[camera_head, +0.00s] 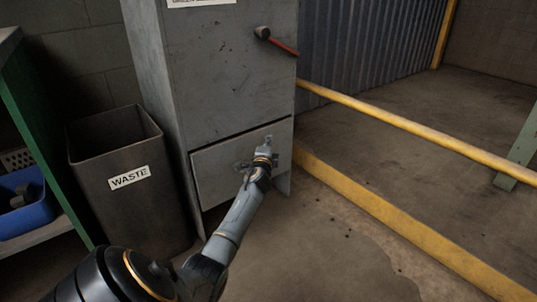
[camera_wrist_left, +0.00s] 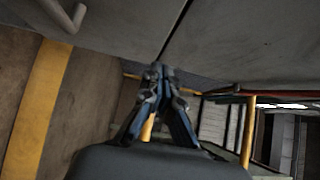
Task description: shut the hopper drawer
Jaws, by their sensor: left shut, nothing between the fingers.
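The grey hopper cabinet (camera_head: 225,75) stands upright in the middle of the head view. Its drawer front (camera_head: 217,172) is at the bottom, with a dark seam along its top edge. It looks nearly flush; I cannot tell exactly how far it stands out. My left gripper (camera_head: 266,144) is shut and empty, at the right part of the drawer front. In the left wrist view the shut fingertips (camera_wrist_left: 158,72) are close to a grey panel with a dark seam; contact is unclear. A grey handle (camera_wrist_left: 72,17) shows at upper left there. My right gripper is out of view.
A waste bin (camera_head: 118,205) stands just left of the cabinet. A green-sided shelf with a blue bin (camera_head: 28,205) is at far left. A red-handled lever (camera_head: 280,45) sticks out higher on the cabinet. A yellow rail (camera_head: 400,121) and yellow kerb (camera_head: 400,220) run along the right.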

